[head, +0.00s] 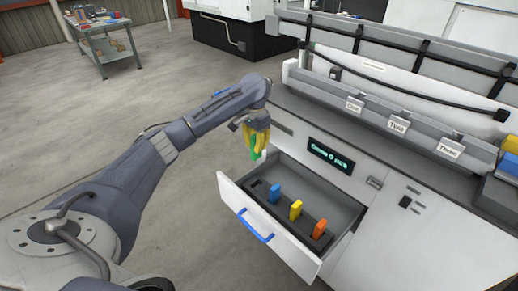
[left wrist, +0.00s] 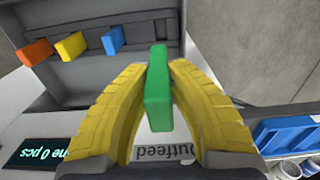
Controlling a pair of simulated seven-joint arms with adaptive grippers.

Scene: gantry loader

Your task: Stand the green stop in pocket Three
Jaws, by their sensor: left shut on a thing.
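The green stop (left wrist: 157,88) is a flat block held between the yellow fingers of my left gripper (left wrist: 158,110) in the left wrist view. In the head view my left gripper (head: 256,143) is above the back left corner of the open drawer, and part of the green stop (head: 256,154) shows under the fingers. The pocket labels One (head: 354,106), Two (head: 398,127) and Three (head: 449,149) are on the long grey rail at the right. The inside of pocket Three cannot be made out. My right gripper is not in view.
The open drawer (head: 228,196) with a blue handle (head: 255,226) holds a blue stop (head: 275,193), a yellow stop (head: 295,210) and an orange stop (head: 319,229) in a dark rack. A display (head: 330,156) is on the cabinet front. A black hose runs above the rail.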

